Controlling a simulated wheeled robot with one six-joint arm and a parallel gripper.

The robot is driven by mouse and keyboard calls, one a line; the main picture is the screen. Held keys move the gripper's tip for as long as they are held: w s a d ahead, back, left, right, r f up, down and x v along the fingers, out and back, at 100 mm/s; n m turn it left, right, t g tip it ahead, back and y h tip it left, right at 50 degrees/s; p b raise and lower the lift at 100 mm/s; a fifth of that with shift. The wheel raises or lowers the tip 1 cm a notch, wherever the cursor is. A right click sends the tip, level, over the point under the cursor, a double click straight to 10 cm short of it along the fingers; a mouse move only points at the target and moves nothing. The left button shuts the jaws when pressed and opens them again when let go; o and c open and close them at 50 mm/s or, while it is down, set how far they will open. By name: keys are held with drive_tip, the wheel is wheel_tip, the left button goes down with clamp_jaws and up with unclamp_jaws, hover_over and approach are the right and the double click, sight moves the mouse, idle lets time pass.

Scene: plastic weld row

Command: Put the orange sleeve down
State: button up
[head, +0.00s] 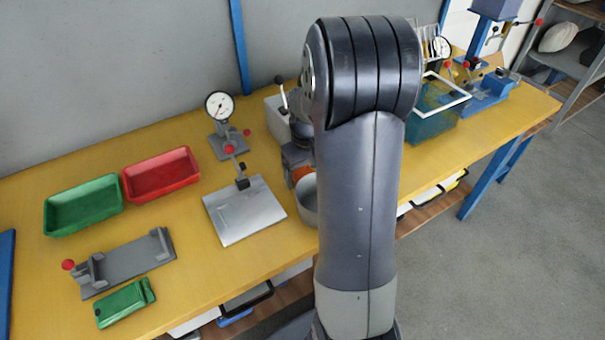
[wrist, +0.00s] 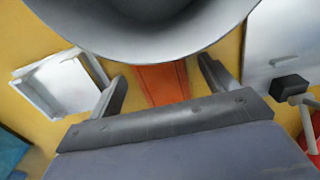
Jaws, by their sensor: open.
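The orange sleeve (wrist: 162,84) shows in the wrist view between the two fingers of my gripper (wrist: 165,80), with yellow bench top visible on both sides of it. My gripper is open, with a gap between each finger and the sleeve. In the head view only a small orange patch (head: 301,173) shows, beside my arm. My arm hides most of that area, and I cannot tell from there how the sleeve rests.
A metal plate with a toggle clamp (head: 245,213) lies to the left. Red (head: 160,175) and green (head: 83,206) trays stand farther left. A white open box (wrist: 62,85) is nearby.

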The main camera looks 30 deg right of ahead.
drive_tip(key=shift+r, duration=0.1)
drive_tip(key=c, duration=1.2)
